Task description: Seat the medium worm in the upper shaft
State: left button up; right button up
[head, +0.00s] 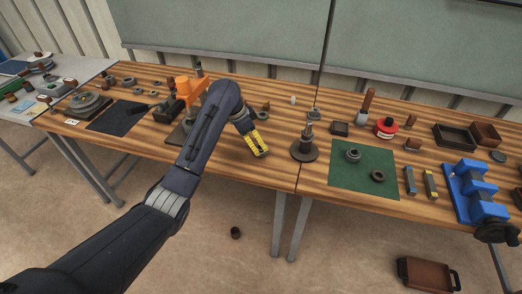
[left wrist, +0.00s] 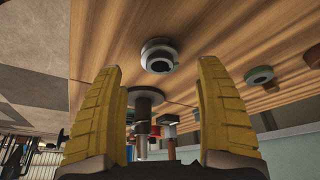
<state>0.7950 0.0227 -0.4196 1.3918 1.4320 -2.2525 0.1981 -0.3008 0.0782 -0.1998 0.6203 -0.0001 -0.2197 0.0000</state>
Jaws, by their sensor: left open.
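My left gripper (head: 257,143) is open and empty over the wooden table, left of a dark round stand (head: 305,151) with an upright shaft. In the left wrist view my two yellow fingers (left wrist: 160,110) stand wide apart. A grey ringed part (left wrist: 160,56) sits on the wood between and beyond them, apart from both; it may be the worm, but I cannot be sure. The stand with its shaft (left wrist: 143,113) shows farther off there. I cannot tell which shaft is the upper one. My right gripper is out of view.
A green mat (head: 345,180) holds two ring parts. A blue vise (head: 475,190) stands at the right, with two small blocks beside it. An orange-topped device (head: 187,88) stands behind my left arm. Several small parts line the table's back. A dark mat (head: 118,118) lies left.

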aim_at(261, 149)
pick_arm(q)
jog(key=shift+x, duration=2.75)
grip_shut()
